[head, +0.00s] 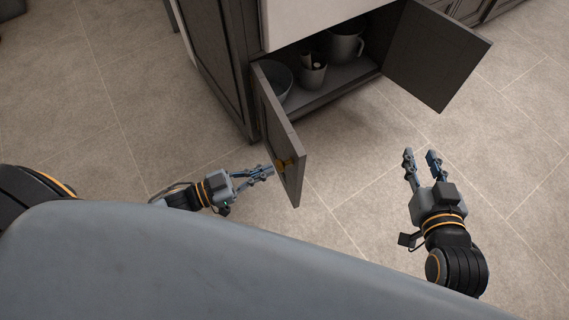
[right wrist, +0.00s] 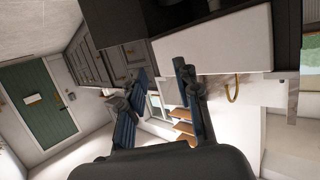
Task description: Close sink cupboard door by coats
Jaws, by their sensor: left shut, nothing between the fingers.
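The dark sink cupboard has two doors standing open in the head view. The right door (head: 437,52) is swung wide to the right. No coats are seen, so I cannot tell which door is by them. My left gripper (head: 271,172) is shut and empty, its tips at the left door's outer face beside the handle; I cannot tell whether they touch. My right gripper (head: 421,154) is open and empty over the floor, apart from both doors.
Inside the cupboard are a bowl (head: 277,82), a container (head: 313,73) and a large pot (head: 346,43). The tiled floor between the doors and my grippers is clear. In the right wrist view there is a green door (right wrist: 43,103) at the far left.

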